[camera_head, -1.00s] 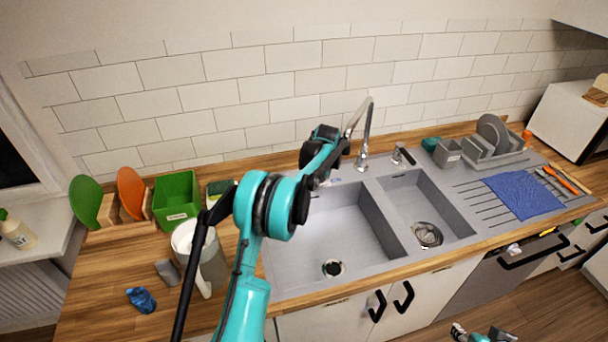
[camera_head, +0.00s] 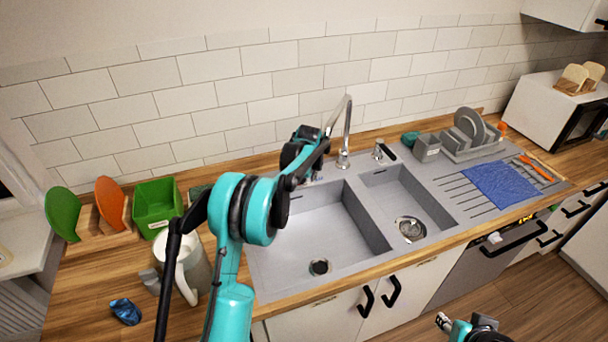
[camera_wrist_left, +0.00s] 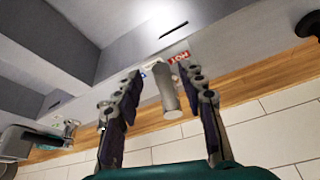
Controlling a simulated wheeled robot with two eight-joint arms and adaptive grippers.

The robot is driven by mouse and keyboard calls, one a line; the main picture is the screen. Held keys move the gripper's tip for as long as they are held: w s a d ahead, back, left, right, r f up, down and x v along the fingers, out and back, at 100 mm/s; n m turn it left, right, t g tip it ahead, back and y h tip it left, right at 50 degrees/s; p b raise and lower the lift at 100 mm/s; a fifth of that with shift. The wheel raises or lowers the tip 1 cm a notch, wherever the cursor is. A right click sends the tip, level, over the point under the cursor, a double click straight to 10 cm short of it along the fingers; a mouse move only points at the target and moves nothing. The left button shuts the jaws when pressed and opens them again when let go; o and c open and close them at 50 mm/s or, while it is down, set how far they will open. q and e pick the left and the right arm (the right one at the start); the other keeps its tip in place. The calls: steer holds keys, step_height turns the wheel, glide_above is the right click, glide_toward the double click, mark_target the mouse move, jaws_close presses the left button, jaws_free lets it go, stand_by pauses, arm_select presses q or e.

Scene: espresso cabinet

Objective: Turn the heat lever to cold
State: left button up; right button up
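The heat lever (camera_wrist_left: 167,92) is a grey upright cylinder in the left wrist view, beside a small red HOT label (camera_wrist_left: 180,57) on the sink's rim. My left gripper (camera_wrist_left: 164,88) is open, with one finger on each side of the lever; I cannot tell whether either finger touches it. In the head view my left gripper (camera_head: 314,160) is over the back rim of the sink, just left of the faucet (camera_head: 345,135), and it hides the lever there. My right gripper (camera_head: 443,321) is low at the bottom edge, small and partly cut off.
The grey double sink (camera_head: 275,262) lies in front of the tiled wall. A short black-and-silver handle (camera_head: 382,151) stands right of the faucet. A white jug (camera_head: 194,268), a green bin (camera_head: 157,204) and a blue cloth (camera_head: 500,187) are on the counter.

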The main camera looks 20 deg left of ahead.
arm_select(q)
steer(key=s+d, duration=0.4)
steer(key=s, duration=0.5)
steer(key=shift+d, duration=0.4)
steer(key=shift+s, duration=0.1)
